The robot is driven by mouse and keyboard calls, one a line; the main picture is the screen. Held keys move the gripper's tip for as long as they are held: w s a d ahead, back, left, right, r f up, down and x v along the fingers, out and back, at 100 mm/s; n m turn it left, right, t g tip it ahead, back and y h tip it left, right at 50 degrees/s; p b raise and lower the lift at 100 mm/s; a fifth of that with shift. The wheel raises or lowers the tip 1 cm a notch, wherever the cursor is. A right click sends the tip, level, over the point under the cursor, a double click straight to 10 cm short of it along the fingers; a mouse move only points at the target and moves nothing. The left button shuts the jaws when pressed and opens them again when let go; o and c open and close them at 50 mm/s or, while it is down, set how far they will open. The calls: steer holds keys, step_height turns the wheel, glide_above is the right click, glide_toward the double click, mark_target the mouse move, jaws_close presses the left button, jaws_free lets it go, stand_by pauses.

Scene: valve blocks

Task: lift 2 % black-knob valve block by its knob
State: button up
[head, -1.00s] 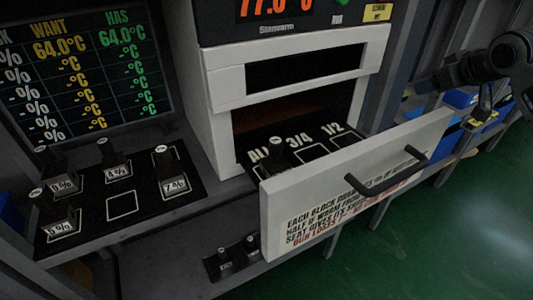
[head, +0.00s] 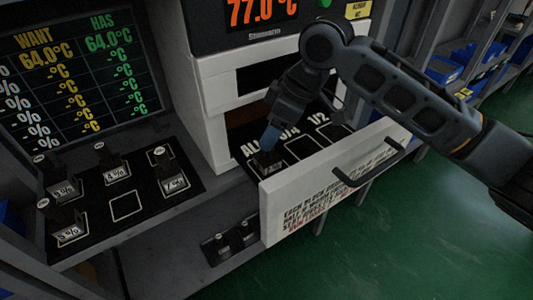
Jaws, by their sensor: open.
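The 2 % black-knob valve block (head: 268,165) stands in the open drawer, on the square marked ALL. Its white label faces forward and is only partly readable. My gripper (head: 270,141) points down right over this block, its bluish fingers at the knob. The jaws are open. The knob is largely hidden by the fingers, and I cannot tell whether they touch it.
The white drawer front (head: 330,178) with its black handle (head: 368,163) stands in front of the block. Other valve blocks stand on a black mat (head: 150,211) at left, with one empty square. A small dark rack (head: 230,243) lies below. The oven (head: 205,100) rises behind.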

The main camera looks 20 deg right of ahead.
mark_target(267, 162)
steer(key=x, duration=0.4)
steer(key=shift+p, duration=0.35)
steer(key=shift+c, duration=0.2)
jaws_close()
